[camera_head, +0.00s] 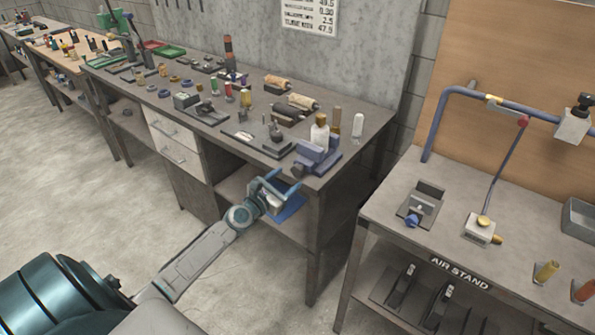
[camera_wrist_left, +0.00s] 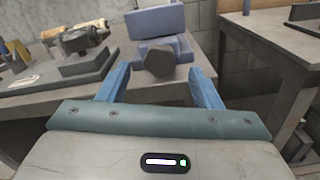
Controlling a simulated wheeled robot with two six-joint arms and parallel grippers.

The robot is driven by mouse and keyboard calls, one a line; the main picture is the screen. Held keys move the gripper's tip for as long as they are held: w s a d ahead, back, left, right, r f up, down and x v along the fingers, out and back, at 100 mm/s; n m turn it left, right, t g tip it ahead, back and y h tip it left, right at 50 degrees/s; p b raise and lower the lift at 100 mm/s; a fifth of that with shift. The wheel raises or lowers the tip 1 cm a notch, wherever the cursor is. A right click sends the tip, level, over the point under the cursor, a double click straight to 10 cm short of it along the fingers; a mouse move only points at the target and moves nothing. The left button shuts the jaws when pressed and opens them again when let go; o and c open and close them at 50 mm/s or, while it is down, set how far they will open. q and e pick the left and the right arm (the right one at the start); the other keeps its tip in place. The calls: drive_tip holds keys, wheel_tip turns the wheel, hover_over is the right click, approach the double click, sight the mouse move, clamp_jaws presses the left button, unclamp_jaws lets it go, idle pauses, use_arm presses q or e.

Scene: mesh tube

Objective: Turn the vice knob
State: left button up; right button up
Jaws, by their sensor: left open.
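The blue-grey vice (camera_head: 318,156) sits at the front right corner of the grey workbench. Its dark faceted knob (camera_head: 298,171) faces the front edge. In the left wrist view, the vice (camera_wrist_left: 155,24) is at the top centre, with the knob (camera_wrist_left: 160,61) below its jaws. My left gripper (camera_head: 282,181) is in front of the bench edge, just short of the knob. Its blue fingers (camera_wrist_left: 160,82) are open and empty, and the knob appears between and beyond them. I cannot tell whether a finger touches anything. My right gripper is not in view.
The workbench (camera_head: 362,126) holds bottles (camera_head: 319,134) right behind the vice and several small tools and parts to its left. A second table with a blue pipe (camera_head: 432,130) and an "AIR STAND" label (camera_head: 460,273) stands right, across a gap. The floor (camera_head: 60,180) is open at left.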

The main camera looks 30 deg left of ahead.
sight(296, 171)
use_arm(q)
drive_tip(key=w, duration=0.5)
drive_tip(key=shift+w+d, duration=0.2)
drive_tip(key=shift+w, duration=0.15)
drive_tip(key=c, duration=1)
